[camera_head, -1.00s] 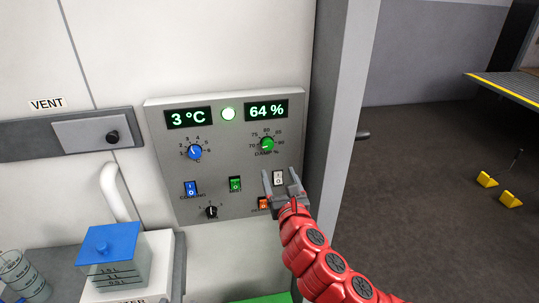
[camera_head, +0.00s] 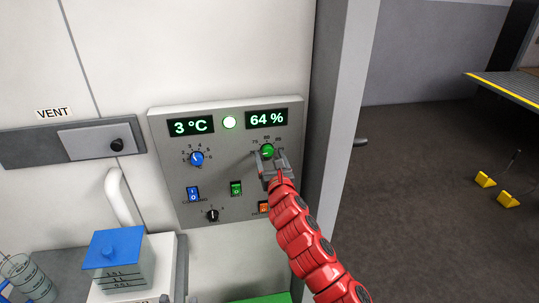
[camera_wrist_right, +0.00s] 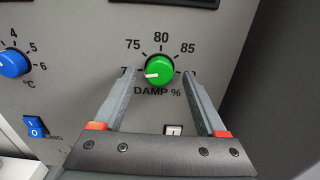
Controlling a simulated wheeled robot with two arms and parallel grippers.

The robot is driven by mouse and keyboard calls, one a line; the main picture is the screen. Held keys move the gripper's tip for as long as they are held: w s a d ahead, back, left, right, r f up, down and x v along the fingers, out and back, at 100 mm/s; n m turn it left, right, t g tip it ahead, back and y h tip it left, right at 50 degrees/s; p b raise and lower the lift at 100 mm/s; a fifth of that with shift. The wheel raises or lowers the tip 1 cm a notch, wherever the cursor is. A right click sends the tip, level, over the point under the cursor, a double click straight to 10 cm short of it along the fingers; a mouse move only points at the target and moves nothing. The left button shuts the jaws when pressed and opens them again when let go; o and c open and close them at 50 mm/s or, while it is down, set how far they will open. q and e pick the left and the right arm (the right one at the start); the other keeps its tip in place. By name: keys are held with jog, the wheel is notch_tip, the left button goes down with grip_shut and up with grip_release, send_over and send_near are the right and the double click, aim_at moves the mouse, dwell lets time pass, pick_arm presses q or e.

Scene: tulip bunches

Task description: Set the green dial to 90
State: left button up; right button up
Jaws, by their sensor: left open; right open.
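The green dial (camera_head: 267,150) sits at the upper right of a grey control panel (camera_head: 232,172). In the right wrist view the green dial (camera_wrist_right: 159,69) is marked DAMP %, and its white pointer points left, toward the label starting with 7. The labels 75, 80 and 85 show above it; the 90 label cannot be seen. The display (camera_head: 267,118) above reads 64 %. My right gripper (camera_head: 269,158) is open in front of the dial. In the wrist view its fingers (camera_wrist_right: 158,79) lie left and right of the dial, with gaps. My left gripper is not in view.
A blue-lidded container (camera_head: 118,258) stands lower left. A grey post (camera_head: 338,130) rises right of the panel.

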jog(key=shift+w, duration=0.15)
grip_shut()
dwell(0.4)
